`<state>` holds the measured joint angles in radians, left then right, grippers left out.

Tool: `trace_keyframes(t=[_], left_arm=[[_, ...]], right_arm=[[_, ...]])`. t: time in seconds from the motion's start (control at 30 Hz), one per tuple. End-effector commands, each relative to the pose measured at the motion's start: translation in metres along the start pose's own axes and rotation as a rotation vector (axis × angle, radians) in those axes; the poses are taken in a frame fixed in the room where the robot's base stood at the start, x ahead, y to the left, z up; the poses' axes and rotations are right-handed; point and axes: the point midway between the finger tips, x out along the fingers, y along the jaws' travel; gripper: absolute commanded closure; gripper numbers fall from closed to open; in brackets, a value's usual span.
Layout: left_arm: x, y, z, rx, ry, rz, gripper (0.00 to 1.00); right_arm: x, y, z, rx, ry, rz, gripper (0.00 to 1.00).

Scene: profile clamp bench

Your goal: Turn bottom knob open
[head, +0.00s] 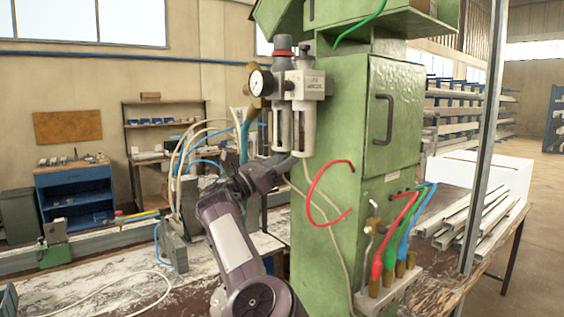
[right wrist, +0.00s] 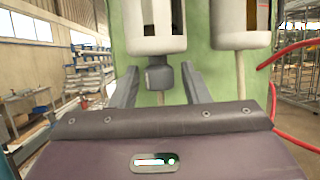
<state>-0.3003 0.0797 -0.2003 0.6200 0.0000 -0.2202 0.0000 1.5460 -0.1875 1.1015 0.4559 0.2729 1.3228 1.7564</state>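The bottom knob (right wrist: 159,76) is a small dark grey cylinder under the left clear-windowed bowl (right wrist: 150,28) of the air unit. In the right wrist view my right gripper (right wrist: 160,84) is open, with one grey finger on each side of the knob. A narrow gap shows between each finger and the knob. In the head view the right gripper (head: 284,166) is just under the left bowl (head: 281,128), and the knob is hard to tell from the fingers there. My left gripper is not in view.
The air unit has a round gauge (head: 262,83) and a second bowl (right wrist: 241,22) at right. It is mounted on a green machine column (head: 335,110). A red hose (head: 313,190) loops at right, and a thin pale tube hangs behind the gripper. White hoses (head: 180,150) stand at left.

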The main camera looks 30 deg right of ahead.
Motion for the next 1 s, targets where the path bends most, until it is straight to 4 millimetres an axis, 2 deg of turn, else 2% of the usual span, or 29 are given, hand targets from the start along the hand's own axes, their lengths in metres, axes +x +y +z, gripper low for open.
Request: trace_keyframes(t=[0.33, 0.73, 1.0], left_arm=[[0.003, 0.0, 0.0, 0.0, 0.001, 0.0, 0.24], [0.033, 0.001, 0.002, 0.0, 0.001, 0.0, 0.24], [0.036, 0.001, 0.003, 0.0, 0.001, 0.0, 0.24]], right_arm=[[-0.004, 0.0, -0.001, 0.001, 0.0, 0.002, 0.54], [-0.065, 0.001, -0.003, 0.002, 0.0, 0.003, 0.54], [-0.078, 0.0, -0.001, 0.001, 0.0, 0.0, 0.54]])
